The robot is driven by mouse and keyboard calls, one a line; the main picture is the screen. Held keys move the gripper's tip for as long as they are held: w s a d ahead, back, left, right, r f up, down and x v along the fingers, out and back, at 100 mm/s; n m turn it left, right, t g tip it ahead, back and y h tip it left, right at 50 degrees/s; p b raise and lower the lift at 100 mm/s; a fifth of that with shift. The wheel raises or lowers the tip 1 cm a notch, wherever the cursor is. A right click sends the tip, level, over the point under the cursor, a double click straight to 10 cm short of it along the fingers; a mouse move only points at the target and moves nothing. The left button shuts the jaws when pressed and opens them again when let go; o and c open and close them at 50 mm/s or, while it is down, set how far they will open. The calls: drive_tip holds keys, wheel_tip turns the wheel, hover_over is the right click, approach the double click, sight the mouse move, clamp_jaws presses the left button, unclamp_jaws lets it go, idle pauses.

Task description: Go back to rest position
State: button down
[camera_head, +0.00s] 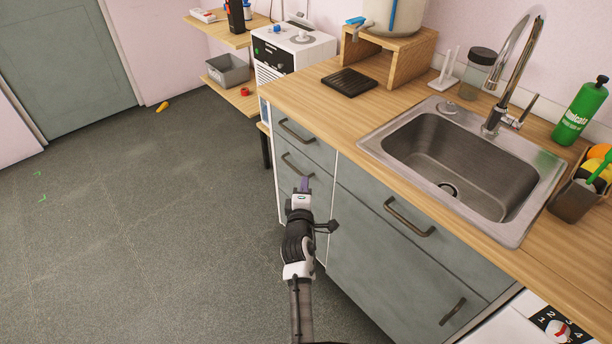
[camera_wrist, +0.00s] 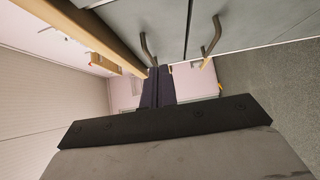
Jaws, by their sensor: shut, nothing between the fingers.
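My gripper (camera_head: 303,184) is in front of the grey drawer fronts, beside the counter's left part and below the worktop. It is shut and empty, with its fingers pointing away from me. In the wrist view its dark fingers (camera_wrist: 157,86) are together, with nothing between them. Two drawer handles (camera_wrist: 209,37) show above the fingers in that view. I cannot tell whether the gripper touches the drawer front.
The wooden worktop (camera_head: 310,91) holds a sink (camera_head: 460,165), a black slab (camera_head: 349,82) and a green bottle (camera_head: 581,112). Handles (camera_head: 410,216) stick out of the drawers. The grey floor (camera_head: 150,220) to the left is mostly clear, with a small yellow object (camera_head: 162,106).

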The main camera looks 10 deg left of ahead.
drive_tip(key=shift+s, duration=0.4)
